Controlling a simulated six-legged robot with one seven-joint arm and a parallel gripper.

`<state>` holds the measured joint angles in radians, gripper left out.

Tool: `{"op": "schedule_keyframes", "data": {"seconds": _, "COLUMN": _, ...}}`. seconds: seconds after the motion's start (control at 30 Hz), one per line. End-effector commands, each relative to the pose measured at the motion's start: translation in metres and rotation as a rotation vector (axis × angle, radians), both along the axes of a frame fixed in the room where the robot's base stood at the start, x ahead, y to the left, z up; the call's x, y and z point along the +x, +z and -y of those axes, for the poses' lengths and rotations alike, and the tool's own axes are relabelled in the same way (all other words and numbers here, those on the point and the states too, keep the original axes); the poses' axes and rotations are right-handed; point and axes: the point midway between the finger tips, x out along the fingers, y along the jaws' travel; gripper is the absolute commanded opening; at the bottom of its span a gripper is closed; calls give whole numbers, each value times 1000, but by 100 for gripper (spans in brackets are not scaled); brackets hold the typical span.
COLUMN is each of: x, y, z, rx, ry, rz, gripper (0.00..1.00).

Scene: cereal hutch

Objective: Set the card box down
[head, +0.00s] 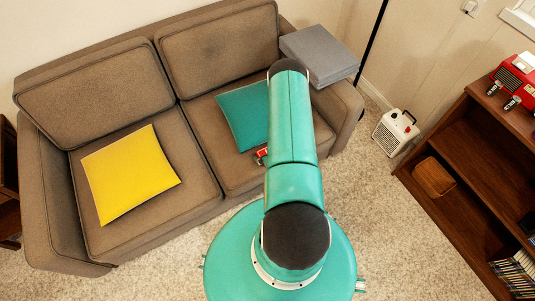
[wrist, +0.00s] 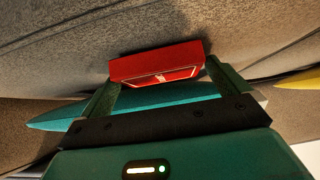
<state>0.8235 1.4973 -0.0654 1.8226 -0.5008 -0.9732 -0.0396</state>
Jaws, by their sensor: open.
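The card box (wrist: 155,62) is a small red box with a pale marking, seen in the wrist view at the fingertips. My gripper (wrist: 163,76) is open, with one green finger at each end of the box. Whether the fingers touch it is unclear. In the head view, a bit of the red card box (head: 261,155) shows at the sofa seat, by the teal cushion's front edge. My arm hides the rest of it and the gripper. The box appears to be against the seat fabric.
The brown sofa (head: 190,190) holds a teal cushion (head: 243,112) beside my arm and a yellow cushion (head: 130,174) at left. A grey stack (head: 320,55) lies on its right armrest. A white appliance (head: 395,131) and a wooden shelf (head: 455,135) stand at right.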

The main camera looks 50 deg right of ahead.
Motion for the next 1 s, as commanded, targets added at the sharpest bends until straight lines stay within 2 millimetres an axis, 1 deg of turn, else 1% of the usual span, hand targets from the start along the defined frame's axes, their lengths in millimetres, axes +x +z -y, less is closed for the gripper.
{"op": "schedule_keyframes", "data": {"seconds": 0.13, "x": 0, "y": 0, "z": 0, "rx": 0, "ry": 0, "rz": 0, "gripper": 100}}
{"op": "schedule_keyframes", "data": {"seconds": 0.17, "x": 0, "y": 0, "z": 0, "rx": 0, "ry": 0, "rz": 0, "gripper": 96}}
{"op": "schedule_keyframes", "data": {"seconds": 0.2, "x": 0, "y": 0, "z": 0, "rx": 0, "ry": 0, "rz": 0, "gripper": 88}}
{"op": "schedule_keyframes", "data": {"seconds": 0.33, "x": 0, "y": 0, "z": 0, "rx": 0, "ry": 0, "rz": 0, "gripper": 63}}
{"op": "schedule_keyframes", "data": {"seconds": 0.4, "x": 0, "y": 0, "z": 0, "rx": 0, "ry": 0, "rz": 0, "gripper": 56}}
{"op": "schedule_keyframes", "data": {"seconds": 0.63, "x": 0, "y": 1, "z": 0, "rx": 0, "ry": 0, "rz": 0, "gripper": 55}}
{"op": "schedule_keyframes", "data": {"seconds": 0.77, "x": 0, "y": 6, "z": 0, "rx": 0, "ry": 0, "rz": 0, "gripper": 55}}
{"op": "schedule_keyframes", "data": {"seconds": 0.87, "x": 0, "y": 15, "z": 0, "rx": 0, "ry": 0, "rz": 1, "gripper": 55}}
{"op": "schedule_keyframes", "data": {"seconds": 1.0, "x": 0, "y": 33, "z": 0, "rx": 0, "ry": 0, "rz": 1, "gripper": 55}}
